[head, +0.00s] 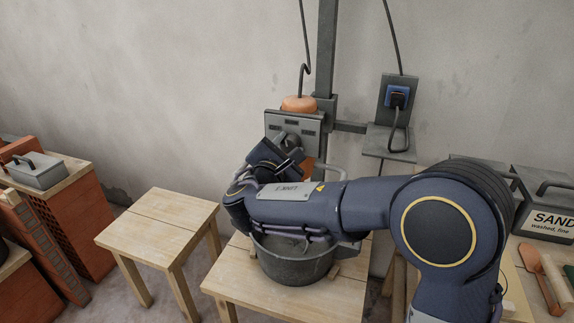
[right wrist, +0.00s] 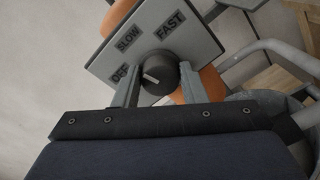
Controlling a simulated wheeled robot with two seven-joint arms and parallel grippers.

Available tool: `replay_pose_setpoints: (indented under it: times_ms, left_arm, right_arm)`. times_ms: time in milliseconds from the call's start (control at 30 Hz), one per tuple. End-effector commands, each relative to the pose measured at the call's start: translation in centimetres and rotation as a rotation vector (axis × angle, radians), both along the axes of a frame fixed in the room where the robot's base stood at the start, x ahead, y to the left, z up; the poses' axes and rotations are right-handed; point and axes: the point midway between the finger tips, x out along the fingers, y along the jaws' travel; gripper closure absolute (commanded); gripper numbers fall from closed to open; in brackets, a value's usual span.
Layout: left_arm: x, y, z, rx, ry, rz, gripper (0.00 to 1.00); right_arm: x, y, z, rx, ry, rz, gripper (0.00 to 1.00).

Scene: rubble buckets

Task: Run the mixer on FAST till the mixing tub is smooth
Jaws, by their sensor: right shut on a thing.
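The mixer has an orange body (head: 298,104) and a grey control panel (head: 307,122) on the post at the wall. In the right wrist view the panel (right wrist: 195,45) carries the labels OFF, SLOW and FAST. My right gripper (head: 288,152) is shut on the dark round knob (right wrist: 159,70), one finger on each side. The knob's white mark lies on its lower left side, towards OFF. The grey mixing tub (head: 290,268) stands below on a wooden table, partly behind my right arm. Its contents are mostly hidden. My left gripper is not in view.
A bare wooden stool (head: 160,225) stands left of the tub's table (head: 235,280). A SAND bin (head: 545,222) stands at right.

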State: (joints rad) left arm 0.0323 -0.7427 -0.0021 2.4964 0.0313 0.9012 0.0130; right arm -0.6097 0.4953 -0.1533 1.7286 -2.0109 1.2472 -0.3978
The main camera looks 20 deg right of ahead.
Motion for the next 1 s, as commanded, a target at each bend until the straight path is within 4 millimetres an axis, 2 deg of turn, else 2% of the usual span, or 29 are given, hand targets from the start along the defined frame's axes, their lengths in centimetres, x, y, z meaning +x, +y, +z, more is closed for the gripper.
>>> replay_pose_setpoints:
  times_ms: [33,300,700,1000]
  left_arm:
    - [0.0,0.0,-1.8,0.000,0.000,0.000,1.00]
    - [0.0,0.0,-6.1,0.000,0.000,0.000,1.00]
    - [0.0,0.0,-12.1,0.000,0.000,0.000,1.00]
    - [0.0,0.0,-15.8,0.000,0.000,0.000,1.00]
  right_arm:
    - [0.0,-0.2,-0.7,0.040,-0.032,-0.003,0.85]
    - [0.0,-0.3,-0.8,0.253,-0.174,-0.002,0.85]
    - [-0.1,-0.3,-0.9,0.567,-0.387,-0.002,0.85]
    - [-0.1,-0.3,-0.9,0.792,-0.538,-0.001,0.85]
